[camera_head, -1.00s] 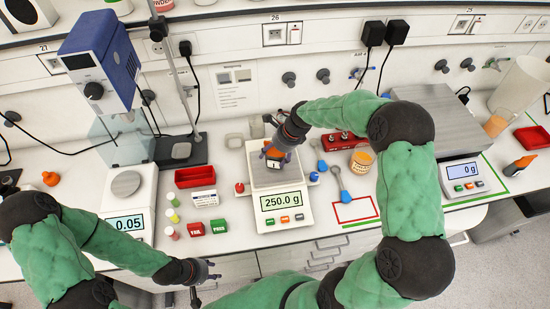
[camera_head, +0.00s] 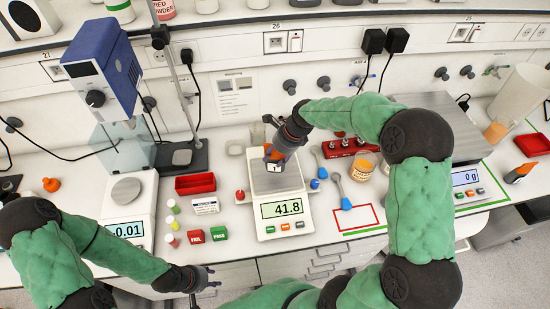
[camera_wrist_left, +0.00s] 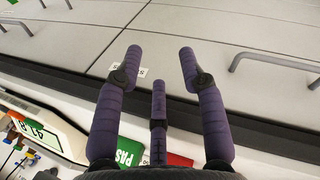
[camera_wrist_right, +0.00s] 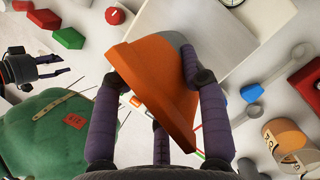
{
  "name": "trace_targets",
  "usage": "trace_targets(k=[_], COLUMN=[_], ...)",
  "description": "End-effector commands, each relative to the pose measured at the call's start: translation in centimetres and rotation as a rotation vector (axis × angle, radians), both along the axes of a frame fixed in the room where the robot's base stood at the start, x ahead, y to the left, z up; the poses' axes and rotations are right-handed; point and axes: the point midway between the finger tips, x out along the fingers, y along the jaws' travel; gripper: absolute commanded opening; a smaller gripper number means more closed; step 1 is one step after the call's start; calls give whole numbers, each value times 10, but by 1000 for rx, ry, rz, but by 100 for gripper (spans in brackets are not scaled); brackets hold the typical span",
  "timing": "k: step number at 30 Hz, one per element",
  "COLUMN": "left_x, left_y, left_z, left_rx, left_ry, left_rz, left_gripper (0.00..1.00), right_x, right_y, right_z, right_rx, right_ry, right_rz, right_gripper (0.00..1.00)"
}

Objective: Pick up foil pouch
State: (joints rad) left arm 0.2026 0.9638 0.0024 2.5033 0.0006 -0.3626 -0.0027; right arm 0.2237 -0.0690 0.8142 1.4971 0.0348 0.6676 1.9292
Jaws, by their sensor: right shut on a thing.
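The foil pouch (camera_wrist_right: 150,85), orange with a grey part, is between the fingers of my right gripper (camera_head: 277,154). In the head view the pouch (camera_head: 274,166) shows small and partly covered, over the pan (camera_head: 291,180) of the middle balance. I cannot tell whether it still touches the pan. The balance display (camera_head: 281,209) reads 41.8. My left gripper (camera_head: 212,278) is empty, its fingers spread, in front of the bench edge; its open fingers also show in the left wrist view (camera_wrist_left: 158,65).
A red tray (camera_head: 195,184), small vials and red and green blocks (camera_head: 220,233) stand left of the balance. Blue-ended spoons (camera_head: 337,192) and an orange-filled jar (camera_head: 363,165) stand right. A red-outlined area (camera_head: 357,219) on the bench is clear.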

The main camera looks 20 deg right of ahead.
Motion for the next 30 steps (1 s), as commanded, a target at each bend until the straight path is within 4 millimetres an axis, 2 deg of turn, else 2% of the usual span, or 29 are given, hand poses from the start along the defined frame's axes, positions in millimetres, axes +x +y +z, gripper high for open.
trace_targets(k=[1,9,21,30], left_x=[0,0,0,0], left_y=[0,0,0,0], left_z=[1,4,4,5], left_rx=[0,0,0,0], left_ry=[0,0,0,0], left_rz=[0,0,0,0], left_gripper=[40,40,40,40], right_x=[-5,-37,-91,-111], right_y=[2,18,43,53], right_z=[10,52,76,85], right_rx=[-1,0,0,-1], right_ry=[-6,-7,-5,-4], right_rz=[1,1,0,-1], right_gripper=[0,0,0,0])
